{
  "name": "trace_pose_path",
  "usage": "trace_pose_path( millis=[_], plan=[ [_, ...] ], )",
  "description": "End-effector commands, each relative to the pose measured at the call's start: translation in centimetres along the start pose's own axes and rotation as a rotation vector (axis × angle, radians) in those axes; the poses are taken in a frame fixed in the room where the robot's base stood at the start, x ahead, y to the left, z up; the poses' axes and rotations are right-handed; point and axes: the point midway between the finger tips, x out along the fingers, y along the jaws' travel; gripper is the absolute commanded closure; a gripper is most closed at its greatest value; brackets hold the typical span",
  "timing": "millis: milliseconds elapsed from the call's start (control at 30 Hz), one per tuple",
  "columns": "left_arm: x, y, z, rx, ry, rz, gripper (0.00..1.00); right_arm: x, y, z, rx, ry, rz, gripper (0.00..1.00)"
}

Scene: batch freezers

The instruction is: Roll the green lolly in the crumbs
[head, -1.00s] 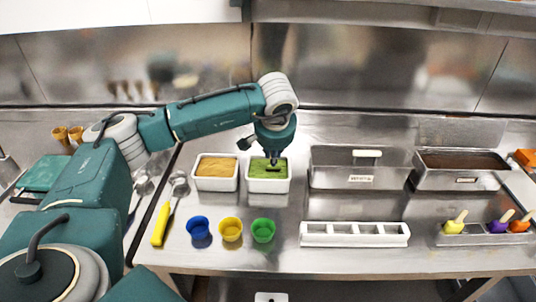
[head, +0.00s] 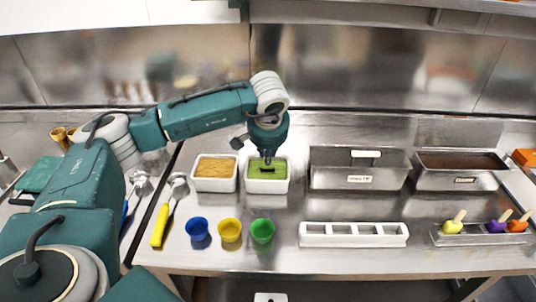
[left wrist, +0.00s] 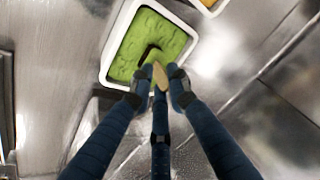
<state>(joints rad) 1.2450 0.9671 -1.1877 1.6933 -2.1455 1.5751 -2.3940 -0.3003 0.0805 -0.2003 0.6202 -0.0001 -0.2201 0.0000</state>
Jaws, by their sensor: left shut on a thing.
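My left gripper (head: 268,156) is low over the white tub of green filling (head: 280,175). In the left wrist view its fingertips (left wrist: 160,84) are shut on a pale wooden stick (left wrist: 160,74). The stick points down over the tub, which also shows there (left wrist: 123,42). A dark patch (left wrist: 149,53) lies on the green surface just beyond the stick. I cannot pick out a green lolly head against the green filling. A white tub of tan, crumb-like filling (head: 215,168) stands just left of the green one. My right gripper is in neither view.
Blue (head: 197,229), yellow (head: 230,230) and green (head: 262,231) cups stand in front. A yellow-handled scoop (head: 160,222) lies left. A white divided tray (head: 352,243) is right of the cups. Yellow, purple and orange lollies stand in a metal holder (head: 480,238) at right.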

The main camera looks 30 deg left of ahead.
Motion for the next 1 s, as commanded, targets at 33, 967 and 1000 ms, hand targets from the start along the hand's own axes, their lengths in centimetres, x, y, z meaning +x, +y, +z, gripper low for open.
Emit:
trace_pose_path(
  millis=[33,967,1000],
  plan=[
    [-0.5,-0.1,-0.2,0.000,0.001,0.000,1.00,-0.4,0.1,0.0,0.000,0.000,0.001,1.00],
    [-4.8,-1.1,-1.9,0.000,0.000,0.000,1.00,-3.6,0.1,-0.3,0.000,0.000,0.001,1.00],
    [-4.8,-1.1,-1.9,0.000,0.000,0.000,1.00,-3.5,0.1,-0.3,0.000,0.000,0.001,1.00]
  ],
)
